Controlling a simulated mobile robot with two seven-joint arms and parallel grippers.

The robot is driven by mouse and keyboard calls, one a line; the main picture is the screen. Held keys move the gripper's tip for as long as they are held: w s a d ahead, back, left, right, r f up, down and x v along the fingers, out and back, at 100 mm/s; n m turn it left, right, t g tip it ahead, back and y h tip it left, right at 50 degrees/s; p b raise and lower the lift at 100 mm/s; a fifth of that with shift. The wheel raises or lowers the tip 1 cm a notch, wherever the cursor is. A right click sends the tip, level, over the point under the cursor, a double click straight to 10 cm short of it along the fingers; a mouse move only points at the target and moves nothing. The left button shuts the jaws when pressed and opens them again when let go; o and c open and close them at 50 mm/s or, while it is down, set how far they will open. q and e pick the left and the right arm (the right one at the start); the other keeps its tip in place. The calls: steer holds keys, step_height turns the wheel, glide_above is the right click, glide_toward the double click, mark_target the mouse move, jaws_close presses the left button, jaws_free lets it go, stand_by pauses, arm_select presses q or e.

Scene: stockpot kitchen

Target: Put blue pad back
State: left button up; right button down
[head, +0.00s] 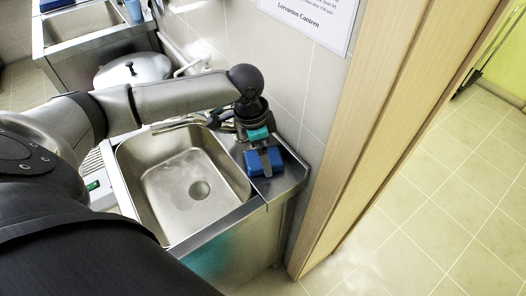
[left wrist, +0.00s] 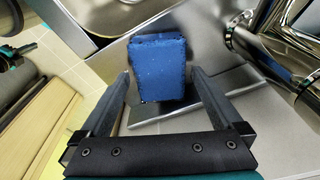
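The blue pad (head: 252,166) is a small block at the steel ledge on the right side of the sink. In the left wrist view the blue pad (left wrist: 160,60) shows between and beyond the fingertips. My left gripper (head: 266,163) points down over the pad, and its fingers hide part of it. In the left wrist view my left gripper (left wrist: 160,76) has its fingers spread, one on each side of the pad, with a small gap on the left side. Whether the right finger touches the pad I cannot tell. My right gripper is not in view.
The empty sink basin (head: 190,190) lies left of the pad. A tap (head: 182,124) stands behind the basin, close to my gripper. A tiled wall and a wooden door frame (head: 385,120) rise on the right. A second sink (head: 85,22) is farther back.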

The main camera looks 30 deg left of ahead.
mark_target(256, 159)
arm_select(q)
steer(key=shift+r, duration=0.15)
step_height(256, 159, up, 12)
steer(key=s+a+p, duration=0.1)
steer(key=p, duration=0.1)
steer(key=shift+s+a+p, duration=0.15)
steer(key=shift+a+p, duration=0.05)
steer(key=shift+p, duration=0.2)
steer(key=shift+f, duration=0.2)
